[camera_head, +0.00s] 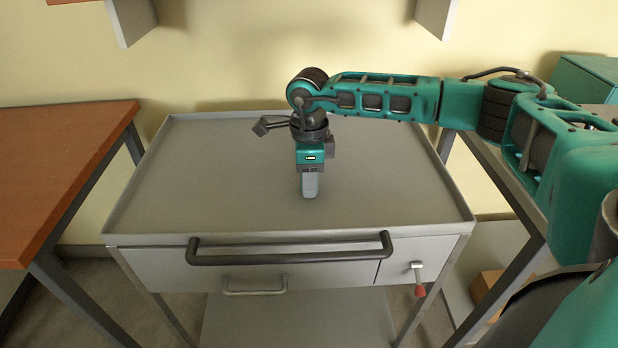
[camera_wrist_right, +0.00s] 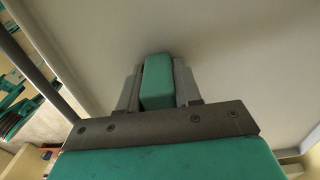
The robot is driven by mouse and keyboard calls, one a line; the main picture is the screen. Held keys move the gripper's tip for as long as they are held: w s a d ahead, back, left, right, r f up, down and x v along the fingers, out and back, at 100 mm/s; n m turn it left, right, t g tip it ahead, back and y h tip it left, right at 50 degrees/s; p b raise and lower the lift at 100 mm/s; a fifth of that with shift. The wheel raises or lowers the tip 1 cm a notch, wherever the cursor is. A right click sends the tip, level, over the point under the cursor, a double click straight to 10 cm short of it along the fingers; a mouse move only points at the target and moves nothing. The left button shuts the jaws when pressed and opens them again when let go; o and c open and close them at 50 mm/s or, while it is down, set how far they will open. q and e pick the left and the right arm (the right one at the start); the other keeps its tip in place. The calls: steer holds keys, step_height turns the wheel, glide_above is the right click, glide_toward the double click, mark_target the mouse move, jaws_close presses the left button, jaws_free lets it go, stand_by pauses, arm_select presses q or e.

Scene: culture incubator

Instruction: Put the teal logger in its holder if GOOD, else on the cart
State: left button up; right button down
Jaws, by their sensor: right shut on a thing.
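The teal logger (camera_wrist_right: 158,82) is between the two grey fingers of my right gripper in the right wrist view, with a plain teal face showing. My right gripper (camera_head: 310,188) points down over the middle of the grey cart (camera_head: 200,190) and is shut on the logger. In the head view the logger is hidden by the gripper. The cart's bare top also fills much of the right wrist view (camera_wrist_right: 235,50). I cannot tell whether the logger touches it. No readable GOOD mark and no holder show. My left gripper is out of view.
An orange-topped table (camera_head: 60,160) stands left of the cart. A grey table with a teal box (camera_head: 590,80) is at the right, partly behind my arm. The cart has a raised rim, a dark front handle (camera_head: 290,258) and a red-tipped part (camera_head: 420,290). Its top is otherwise clear.

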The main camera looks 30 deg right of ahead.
steer(key=shift+f, duration=0.15)
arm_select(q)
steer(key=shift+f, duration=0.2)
arm_select(e)
steer(key=c, duration=0.8)
jaws_free()
steer(key=shift+r, duration=0.3)
arm_select(q)
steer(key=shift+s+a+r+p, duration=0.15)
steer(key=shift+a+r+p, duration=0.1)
steer(key=shift+p, duration=0.25)
arm_select(e)
step_height(320, 180, up, 12)
steer(key=shift+f, duration=0.1)
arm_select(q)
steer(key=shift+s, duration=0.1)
